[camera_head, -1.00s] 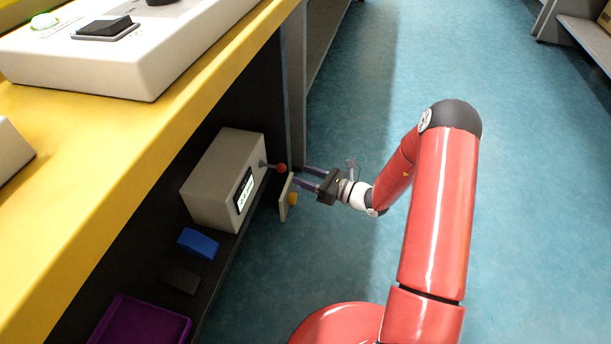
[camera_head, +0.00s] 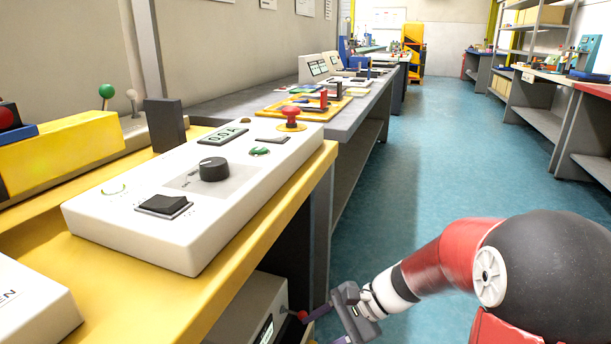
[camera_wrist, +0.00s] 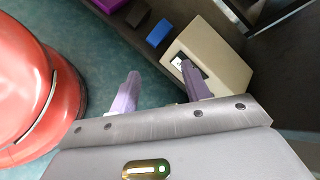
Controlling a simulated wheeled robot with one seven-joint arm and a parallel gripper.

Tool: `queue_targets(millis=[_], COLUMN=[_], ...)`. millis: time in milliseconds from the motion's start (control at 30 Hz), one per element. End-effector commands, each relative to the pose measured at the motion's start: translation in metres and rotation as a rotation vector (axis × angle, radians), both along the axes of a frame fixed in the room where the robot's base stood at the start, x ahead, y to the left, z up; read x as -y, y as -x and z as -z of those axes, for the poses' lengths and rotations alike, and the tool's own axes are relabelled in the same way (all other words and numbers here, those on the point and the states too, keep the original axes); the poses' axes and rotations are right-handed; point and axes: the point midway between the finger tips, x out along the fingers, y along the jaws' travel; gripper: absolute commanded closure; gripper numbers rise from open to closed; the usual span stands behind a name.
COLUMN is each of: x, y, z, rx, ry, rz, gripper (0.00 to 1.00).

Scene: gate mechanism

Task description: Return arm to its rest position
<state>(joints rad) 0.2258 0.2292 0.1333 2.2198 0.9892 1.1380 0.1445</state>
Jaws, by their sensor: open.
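My red arm reaches in from the lower right of the head view. Its gripper (camera_head: 326,327) is at the bottom edge, beside a pale grey box (camera_head: 246,308) on the shelf below the yellow bench. The purple fingers are spread apart. A lever with a red ball (camera_head: 303,316) sticks out of the box near the fingers; I cannot tell whether they touch. In the wrist view my gripper (camera_wrist: 160,74) is open with nothing between its fingers, and the box (camera_wrist: 219,48) with its small display lies beyond the right finger.
A white control panel (camera_head: 200,190) with a knob, switch and red button stands on the yellow bench (camera_head: 255,262) above the gripper. A blue block (camera_wrist: 159,33) and a purple tray (camera_wrist: 108,5) lie near the box. The blue-green floor (camera_head: 425,160) is open toward the back.

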Motion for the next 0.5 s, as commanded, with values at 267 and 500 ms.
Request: queue_targets(millis=[267,500], x=[0.04,0.087], y=[0.074,0.121], z=[-0.071,-0.12], rx=[0.377,0.683], ry=[0.425,0.781], rz=[-0.307,-0.507], gripper=[0.53,0.53])
